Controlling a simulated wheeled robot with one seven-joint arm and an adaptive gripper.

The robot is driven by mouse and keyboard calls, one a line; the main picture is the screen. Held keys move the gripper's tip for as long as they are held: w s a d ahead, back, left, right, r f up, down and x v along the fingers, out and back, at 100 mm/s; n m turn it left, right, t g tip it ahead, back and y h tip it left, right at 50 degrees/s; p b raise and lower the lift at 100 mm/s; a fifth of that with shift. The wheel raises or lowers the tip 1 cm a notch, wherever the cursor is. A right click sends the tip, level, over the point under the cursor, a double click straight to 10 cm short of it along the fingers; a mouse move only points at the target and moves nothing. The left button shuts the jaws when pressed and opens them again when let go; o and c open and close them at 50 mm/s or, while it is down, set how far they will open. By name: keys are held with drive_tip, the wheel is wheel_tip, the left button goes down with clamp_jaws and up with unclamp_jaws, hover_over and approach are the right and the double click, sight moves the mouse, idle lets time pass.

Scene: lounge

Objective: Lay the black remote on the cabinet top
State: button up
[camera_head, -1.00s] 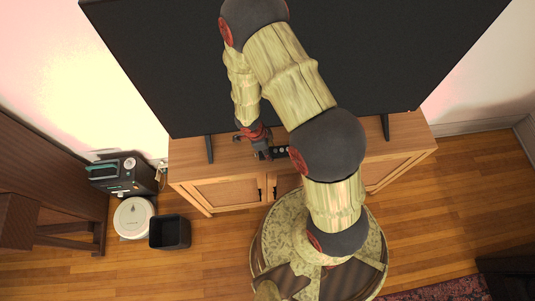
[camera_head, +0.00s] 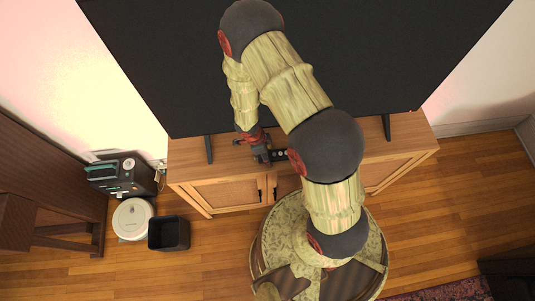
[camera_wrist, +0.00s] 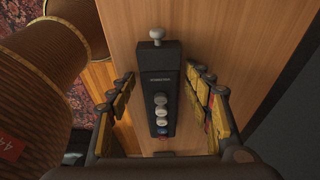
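The black remote (camera_wrist: 161,92) lies on the wooden cabinet top (camera_wrist: 208,28), lengthwise in the wrist view, with pale round buttons and a blue one near its lower end. In the head view the remote (camera_head: 280,154) shows beside my gripper (camera_head: 262,156), close to the front edge of the cabinet top (camera_head: 228,150). In the wrist view my gripper (camera_wrist: 164,95) is open, with one finger on each side of the remote and a visible gap on both sides. My arm hides part of the cabinet top.
A large black television (camera_head: 160,75) stands on the cabinet on two feet. On the floor at left are a black appliance (camera_head: 122,176), a round white device (camera_head: 132,218) and a black bin (camera_head: 169,233). The cabinet top left of my gripper is clear.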

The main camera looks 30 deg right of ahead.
drive_tip(key=shift+o, duration=0.3)
drive_tip(key=p+v, duration=0.4)
drive_tip(key=v, duration=0.8)
drive_tip(key=shift+w+a, duration=0.1)
